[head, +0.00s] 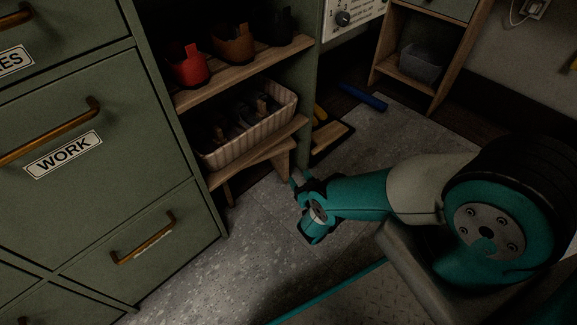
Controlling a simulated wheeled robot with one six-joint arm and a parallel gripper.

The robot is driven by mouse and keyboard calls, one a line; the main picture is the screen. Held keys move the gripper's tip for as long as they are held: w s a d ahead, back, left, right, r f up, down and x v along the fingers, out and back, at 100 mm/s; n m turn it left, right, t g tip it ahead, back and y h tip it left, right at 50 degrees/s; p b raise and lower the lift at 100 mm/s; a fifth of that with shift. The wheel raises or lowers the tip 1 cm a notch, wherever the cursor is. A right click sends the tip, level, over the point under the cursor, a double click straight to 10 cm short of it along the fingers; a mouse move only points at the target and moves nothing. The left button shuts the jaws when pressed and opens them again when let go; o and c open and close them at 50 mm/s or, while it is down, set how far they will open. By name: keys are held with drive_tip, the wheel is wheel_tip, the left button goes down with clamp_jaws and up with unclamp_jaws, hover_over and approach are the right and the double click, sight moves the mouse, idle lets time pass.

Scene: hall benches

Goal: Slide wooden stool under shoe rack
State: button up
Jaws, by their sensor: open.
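The shoe rack (228,74) is a green unit with wooden shelves, in the middle-left of the head view. The wooden stool (262,160) is low on the floor beneath the rack's bottom shelf. Its top sits partly under that shelf, and a leg shows at the front left. My gripper (296,180) is beside the stool's right end, near the rack's right side panel. It is open. I cannot tell whether it touches the stool. The back of the stool is hidden under the rack.
A ribbed basket (250,125) with shoes fills the bottom shelf. Red (187,67) and brown (233,45) shoes stand above. Green drawers (100,150) are close on the left. A wooden board (331,137) and a blue object (364,97) lie on the floor behind. Floor in front is clear.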

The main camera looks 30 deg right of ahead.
sight(287, 162)
drive_tip(key=w+b, duration=0.5)
drive_tip(key=b, duration=0.1)
drive_tip(key=w+b, duration=0.3)
drive_tip(key=shift+w+a+f, duration=0.15)
drive_tip(key=shift+w+f, duration=0.2)
drive_tip(key=shift+f, duration=0.05)
drive_tip(key=w+b, duration=0.1)
drive_tip(key=b, duration=0.1)
drive_tip(key=shift+w+r+b, duration=0.1)
drive_tip(key=shift+b, duration=0.2)
drive_tip(key=shift+w+r+b, duration=0.25)
drive_tip(key=shift+w+b, duration=0.15)
drive_tip(key=shift+b, duration=0.25)
clamp_jaws()
drive_tip(key=shift+a, duration=0.1)
